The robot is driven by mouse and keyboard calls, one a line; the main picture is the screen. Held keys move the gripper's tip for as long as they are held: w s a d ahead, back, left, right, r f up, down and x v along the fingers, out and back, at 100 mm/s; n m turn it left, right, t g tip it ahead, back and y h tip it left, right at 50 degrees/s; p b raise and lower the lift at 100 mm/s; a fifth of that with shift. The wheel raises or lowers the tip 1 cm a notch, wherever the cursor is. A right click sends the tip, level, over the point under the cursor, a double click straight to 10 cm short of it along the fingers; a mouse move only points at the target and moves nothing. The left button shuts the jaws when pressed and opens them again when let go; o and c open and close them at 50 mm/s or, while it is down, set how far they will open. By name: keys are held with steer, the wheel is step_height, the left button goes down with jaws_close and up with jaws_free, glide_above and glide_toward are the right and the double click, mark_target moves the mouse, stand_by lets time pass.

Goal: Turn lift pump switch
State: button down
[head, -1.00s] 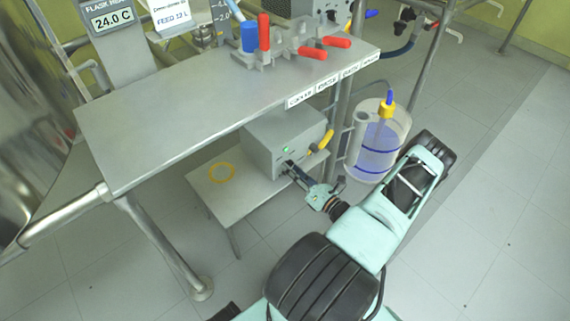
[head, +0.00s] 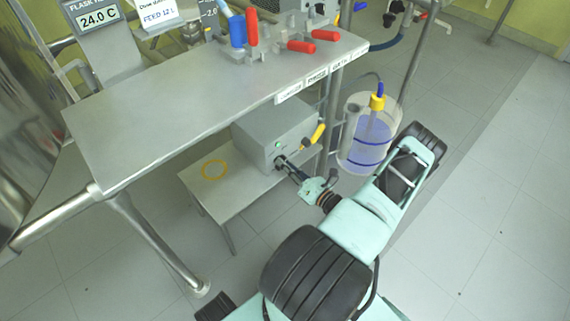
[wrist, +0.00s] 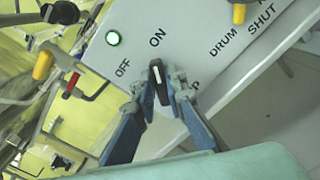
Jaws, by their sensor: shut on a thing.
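The lift pump switch is a black knob (wrist: 157,82) with a white pointer line, on the face of a grey control box (wrist: 210,30). The pointer line aims up toward the ON label (wrist: 157,38); the OFF label (wrist: 122,69) is to its left. A green lamp (wrist: 113,38) is lit above OFF. My gripper (wrist: 163,85) has one finger on each side of the knob and is shut on it. In the head view the box (head: 275,130) sits under the bench, with my gripper (head: 281,163) at its front face, which hides the knob there.
A yellow-handled valve (head: 317,135) juts out beside the box. A clear vessel with blue liquid (head: 368,135) stands close to my arm. The steel bench top (head: 190,100) overhangs the box.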

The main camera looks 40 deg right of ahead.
steer(key=n, duration=0.2)
steer(key=n+p, duration=0.1)
steer(key=n, duration=0.2)
steer(key=shift+a+r+n, duration=0.15)
steer(key=shift+n, duration=0.15)
steer(key=n+p, duration=0.1)
steer(key=n, duration=0.4)
steer(key=shift+w+a, duration=0.1)
steer(key=shift+a, duration=0.05)
steer(key=shift+n, duration=0.3)
steer(key=c, duration=2)
jaws_free()
steer(key=shift+o, duration=0.2)
steer(key=s, duration=0.7)
steer(key=shift+s+d, duration=0.3)
steer(key=shift+d, duration=0.05)
